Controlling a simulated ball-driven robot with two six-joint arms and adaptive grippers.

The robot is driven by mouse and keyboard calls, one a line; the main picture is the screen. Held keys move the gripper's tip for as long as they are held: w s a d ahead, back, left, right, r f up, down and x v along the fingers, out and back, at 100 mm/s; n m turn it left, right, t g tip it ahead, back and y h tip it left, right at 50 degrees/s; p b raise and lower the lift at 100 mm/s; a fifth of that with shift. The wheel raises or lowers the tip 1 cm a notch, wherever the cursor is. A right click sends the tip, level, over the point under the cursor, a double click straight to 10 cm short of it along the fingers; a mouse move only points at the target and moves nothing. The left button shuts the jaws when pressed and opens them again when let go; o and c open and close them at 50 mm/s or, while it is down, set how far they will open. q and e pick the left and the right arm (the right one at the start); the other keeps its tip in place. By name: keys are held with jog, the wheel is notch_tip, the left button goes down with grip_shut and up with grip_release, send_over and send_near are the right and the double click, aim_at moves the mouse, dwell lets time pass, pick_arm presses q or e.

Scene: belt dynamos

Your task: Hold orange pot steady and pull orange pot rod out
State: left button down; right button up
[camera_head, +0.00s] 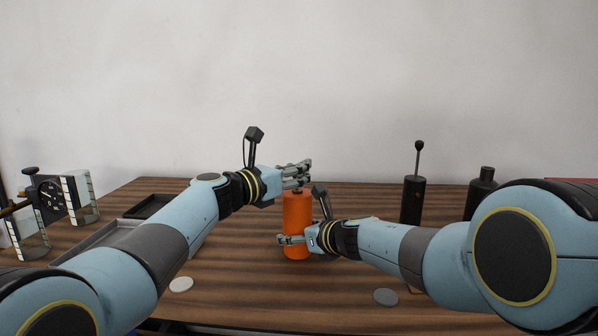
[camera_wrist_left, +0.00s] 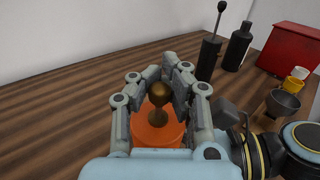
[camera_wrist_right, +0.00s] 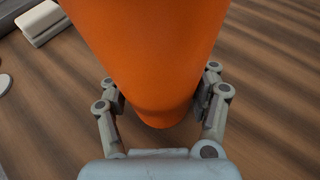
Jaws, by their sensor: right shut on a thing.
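The orange pot (camera_head: 298,213) stands upright on the table, a tall orange cylinder. The orange pot rod shows as a brass knob (camera_wrist_left: 158,93) above the pot's top in the left wrist view; its lower part is hidden. My left gripper (camera_head: 303,172) is at the pot's top, its fingers open on either side of the knob with a small gap. My right gripper (camera_head: 284,240) is shut on the pot low on its body. In the right wrist view its fingers flank the orange wall (camera_wrist_right: 150,60).
A black cylinder (camera_head: 412,202) with a ball-topped rod and a dark bottle (camera_head: 481,190) stand at the right. A grey tray (camera_head: 100,241) and a gauge device (camera_head: 50,195) are at the left. Two flat discs (camera_head: 181,284) (camera_head: 386,297) lie in front.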

pick_arm(q)
jog(key=shift+a+f, duration=0.1)
jog(key=shift+f, duration=0.05)
pick_arm(e)
jog(key=shift+d+f, duration=0.15)
jog(key=shift+d, duration=0.1)
pick_arm(q)
notch_tip(320, 180, up, 8)
jog(key=shift+w+a+f, duration=0.1)
jog(key=shift+f, duration=0.05)
jog(key=c, duration=1.2)
grip_release()
jog(key=shift+f, duration=0.1)
pick_arm(e)
jog(key=shift+a, duration=0.1)
pick_arm(q)
jog(key=shift+s+a, duration=0.25)
jog(key=shift+s, duration=0.2)
pick_arm(e)
jog(key=shift+a, duration=0.1)
pick_arm(q)
jog(key=v, duration=1.1)
